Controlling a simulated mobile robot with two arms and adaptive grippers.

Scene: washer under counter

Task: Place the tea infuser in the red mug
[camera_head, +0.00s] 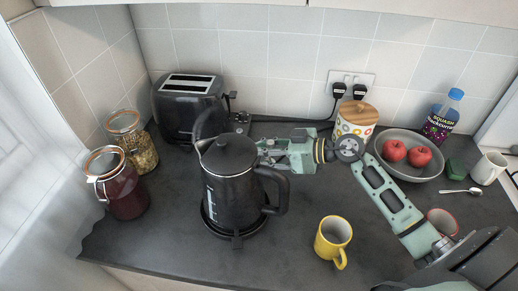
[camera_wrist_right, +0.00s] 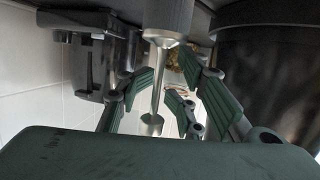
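The red mug (camera_head: 442,220) stands on the right of the counter, partly hidden by my right arm. My right gripper (camera_head: 272,150) reaches left behind the black kettle, and its fingertips are hidden in the head view. The right wrist view, which looks upside down, shows its fingers (camera_wrist_right: 167,68) open. A slim silver rod with a small rounded end and a thicker grey body, probably the tea infuser (camera_wrist_right: 157,85), lies between or just beyond the fingers. I cannot tell if they touch it. The infuser cannot be made out in the head view. My left gripper is not in view.
The black kettle (camera_head: 232,185) stands close in front of my right gripper, the toaster (camera_head: 187,112) behind left. A yellow mug (camera_head: 332,238) stands in front. A fruit bowl (camera_head: 410,172), white mug (camera_head: 489,168) and squash bottle (camera_head: 441,120) are right; jars (camera_head: 122,190) are left.

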